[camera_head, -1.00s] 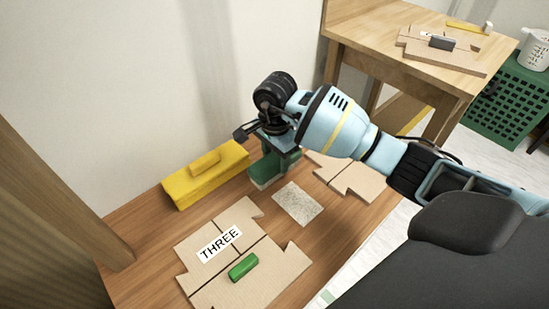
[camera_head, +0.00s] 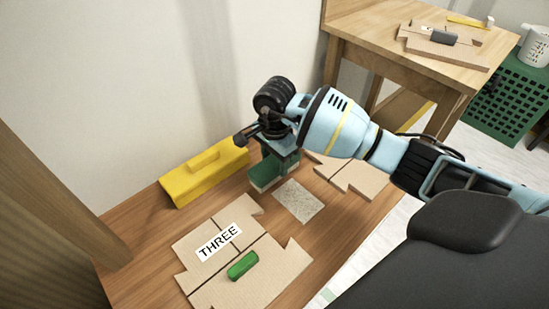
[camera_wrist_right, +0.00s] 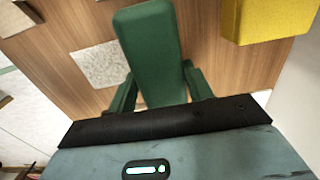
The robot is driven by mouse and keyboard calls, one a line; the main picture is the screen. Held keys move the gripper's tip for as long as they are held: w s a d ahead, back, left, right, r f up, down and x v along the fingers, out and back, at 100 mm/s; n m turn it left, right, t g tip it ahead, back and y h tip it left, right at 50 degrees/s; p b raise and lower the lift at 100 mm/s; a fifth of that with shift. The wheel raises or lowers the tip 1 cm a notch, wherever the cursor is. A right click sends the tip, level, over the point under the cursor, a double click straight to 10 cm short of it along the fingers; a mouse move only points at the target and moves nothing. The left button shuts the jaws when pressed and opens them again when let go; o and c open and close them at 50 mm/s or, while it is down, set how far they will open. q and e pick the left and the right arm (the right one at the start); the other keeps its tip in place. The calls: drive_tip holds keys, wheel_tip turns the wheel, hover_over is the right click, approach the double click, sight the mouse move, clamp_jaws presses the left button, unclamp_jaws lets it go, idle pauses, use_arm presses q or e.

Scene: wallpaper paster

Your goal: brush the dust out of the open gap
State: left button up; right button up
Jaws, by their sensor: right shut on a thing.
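My right gripper (camera_head: 277,148) is shut on a green block-shaped tool (camera_head: 266,172), likely the brush. The tool also shows in the right wrist view (camera_wrist_right: 150,48), between the two dark green fingers. It is low over or on the wooden surface; whether it touches is unclear, and its underside is hidden. A grey speckled patch (camera_head: 299,200), possibly the dust, lies just right of the tool, on the wood between two cardboard-like boards. The patch shows left of the tool in the wrist view (camera_wrist_right: 100,65). My left gripper is out of view.
A board labelled THREE (camera_head: 240,250), with a green block (camera_head: 243,266) on it, lies in front. Another board (camera_head: 362,178) lies partly behind my arm. A yellow block with a handle (camera_head: 205,178) stands by the wall. A wooden table (camera_head: 400,55) stands behind at right.

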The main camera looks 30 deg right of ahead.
drive_tip(key=s+a+r+n, duration=0.1)
drive_tip(key=r+n, duration=0.1)
drive_tip(key=a+r+n, duration=0.1)
drive_tip(key=r+n, duration=0.1)
drive_tip(key=r, duration=0.1)
drive_tip(key=s+a+r+n, duration=0.1)
drive_tip(key=a+r+n, duration=0.1)
drive_tip(key=shift+s+a+r, duration=0.1)
drive_tip(key=shift+s+r, duration=0.2)
drive_tip(key=shift+s, duration=0.05)
drive_tip(key=s+a+r+n, duration=0.3)
drive_tip(key=s+r+n, duration=0.3)
drive_tip(key=s+n, duration=0.4)
drive_tip(key=shift+s, duration=0.3)
